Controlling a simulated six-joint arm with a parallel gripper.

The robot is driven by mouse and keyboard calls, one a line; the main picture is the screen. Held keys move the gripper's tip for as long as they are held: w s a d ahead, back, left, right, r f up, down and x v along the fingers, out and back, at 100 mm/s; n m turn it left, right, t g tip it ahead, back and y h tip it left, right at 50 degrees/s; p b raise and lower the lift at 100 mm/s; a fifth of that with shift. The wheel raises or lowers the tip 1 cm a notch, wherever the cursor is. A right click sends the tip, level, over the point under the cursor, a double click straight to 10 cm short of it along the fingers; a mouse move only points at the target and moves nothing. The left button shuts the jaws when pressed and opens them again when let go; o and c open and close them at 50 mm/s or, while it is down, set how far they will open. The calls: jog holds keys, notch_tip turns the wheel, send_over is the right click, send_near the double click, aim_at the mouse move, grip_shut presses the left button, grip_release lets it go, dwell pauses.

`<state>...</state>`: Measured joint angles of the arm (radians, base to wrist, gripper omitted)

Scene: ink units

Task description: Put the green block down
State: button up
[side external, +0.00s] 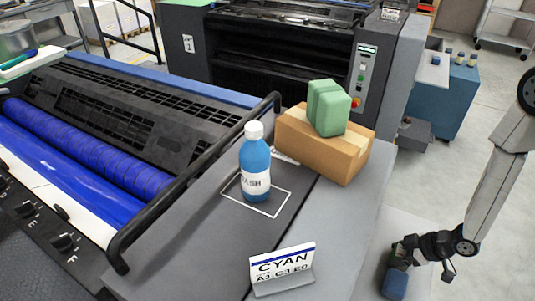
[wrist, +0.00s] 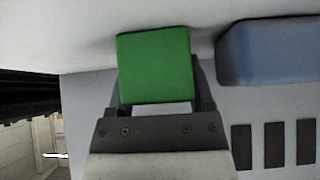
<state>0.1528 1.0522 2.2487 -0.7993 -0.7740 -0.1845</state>
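The green block (wrist: 155,66) sits between the two dark fingers of my gripper (wrist: 158,88) in the wrist view, and the fingers appear closed on its sides. Whether its underside touches anything I cannot tell. In the side view my gripper (side external: 399,250) is at the lower right, beside the grey bench, and I cannot make out the held block there. A blue block (wrist: 268,52) lies to the right of the green block, apart from it, and a blue block (side external: 395,283) shows just below my gripper in the side view.
On the grey bench (side external: 205,240) stand a blue wash bottle (side external: 256,170), a CYAN sign (side external: 282,268) and a cardboard box (side external: 325,143) with pale green pads (side external: 328,107) on top. A pale surface with dark rectangular marks (wrist: 274,145) is in the wrist view.

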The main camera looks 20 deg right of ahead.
aim_at(400, 250)
grip_shut()
jog(key=shift+r, duration=0.2)
jog(key=shift+r, duration=4.8)
